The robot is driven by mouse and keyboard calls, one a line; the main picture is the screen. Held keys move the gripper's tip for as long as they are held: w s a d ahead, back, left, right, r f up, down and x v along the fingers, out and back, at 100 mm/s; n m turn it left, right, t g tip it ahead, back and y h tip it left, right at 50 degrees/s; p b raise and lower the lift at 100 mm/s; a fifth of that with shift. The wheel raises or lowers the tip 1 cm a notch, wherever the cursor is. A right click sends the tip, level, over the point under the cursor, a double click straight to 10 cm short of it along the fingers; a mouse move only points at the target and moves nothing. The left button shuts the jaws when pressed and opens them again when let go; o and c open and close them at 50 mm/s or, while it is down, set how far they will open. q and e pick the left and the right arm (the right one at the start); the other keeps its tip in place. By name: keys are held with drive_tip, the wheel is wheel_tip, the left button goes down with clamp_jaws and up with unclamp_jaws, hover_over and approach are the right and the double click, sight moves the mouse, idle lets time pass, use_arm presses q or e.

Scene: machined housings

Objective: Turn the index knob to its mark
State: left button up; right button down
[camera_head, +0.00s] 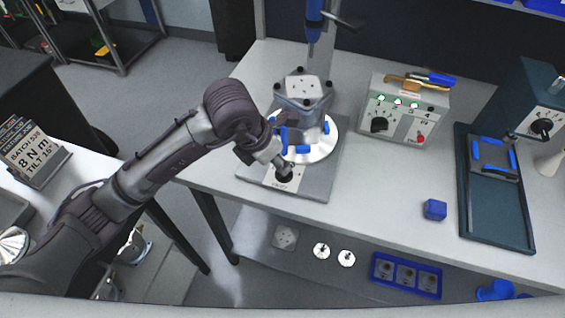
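A small black knob (284,178) sits on a pale label at the front of a grey base plate (318,186) on the bench. The label's print is too small to read, and the knob's mark cannot be made out. My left arm reaches in from the left, and its gripper (287,168) points down at this knob, right over it or touching it. The gripper covers part of the knob, so I cannot tell whether the fingers are closed on it. Behind it, a grey machined housing (302,92) stands above a bright round disc (322,148) with blue pads. My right gripper is not in view.
A control box (410,108) with a black dial, red button and green lights stands right of the fixture. A dark tray (510,220) and a teal machine (533,95) with a knob are at right. A blue post tool (314,20) rises behind.

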use_arm(q)
drive_tip(key=shift+x, duration=2.05)
clamp_jaws()
